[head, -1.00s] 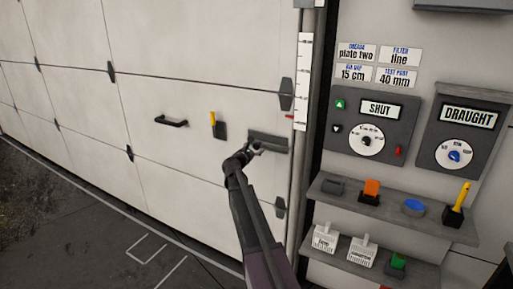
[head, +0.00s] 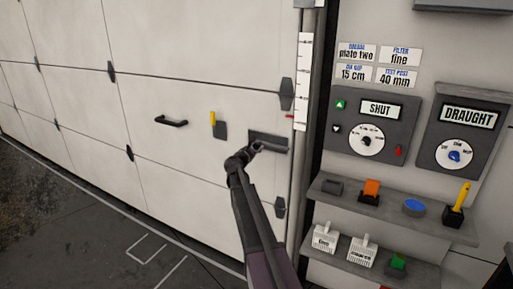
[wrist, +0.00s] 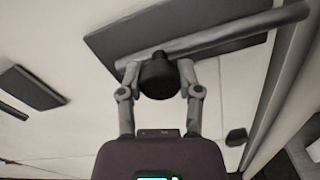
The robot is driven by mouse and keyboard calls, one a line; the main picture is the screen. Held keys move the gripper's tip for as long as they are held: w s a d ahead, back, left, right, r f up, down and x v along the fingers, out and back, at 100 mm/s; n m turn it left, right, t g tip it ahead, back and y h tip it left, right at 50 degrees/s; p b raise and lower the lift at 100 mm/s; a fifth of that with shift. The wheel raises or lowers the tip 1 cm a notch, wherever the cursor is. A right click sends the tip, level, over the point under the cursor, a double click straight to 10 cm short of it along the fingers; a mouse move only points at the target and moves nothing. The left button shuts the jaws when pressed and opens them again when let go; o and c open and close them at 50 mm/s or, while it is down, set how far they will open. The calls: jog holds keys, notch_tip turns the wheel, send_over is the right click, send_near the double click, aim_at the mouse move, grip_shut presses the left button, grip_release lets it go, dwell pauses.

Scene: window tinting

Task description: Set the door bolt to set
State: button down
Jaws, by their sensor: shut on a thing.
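The door bolt is a dark plate (head: 265,136) at the right edge of the pale door (head: 75,85), with a grey rod across it. In the wrist view the bolt's rod (wrist: 225,36) lies slantwise over its plate (wrist: 120,38), and its right end sticks out past the plate toward the door's edge post. A round black knob (wrist: 158,78) stands out from the rod. My gripper (wrist: 158,68) is shut on this knob, one finger on each side. In the head view my gripper (head: 257,149) hides the knob and part of the plate.
Left of the bolt the door carries a yellow-topped catch (head: 213,120) and a black pull handle (head: 171,121). On the right wall are a control panel reading SHUT (head: 370,125), a DRAUGHT panel (head: 465,130) and shelves (head: 335,199) with several small items.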

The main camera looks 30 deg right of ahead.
jog(key=shift+s+d, duration=0.5)
jog(key=shift+s, duration=0.25)
jog(key=shift+s+d, duration=0.45)
jog(key=shift+s, duration=0.3)
jog(key=shift+s+d, duration=0.5)
jog(key=shift+s, duration=0.25)
jog(key=shift+c, duration=1.3)
grip_release()
jog(key=shift+s+d, duration=0.1)
send_near(272, 146)
jog(key=v, duration=0.5)
jog(key=shift+a, duration=0.2)
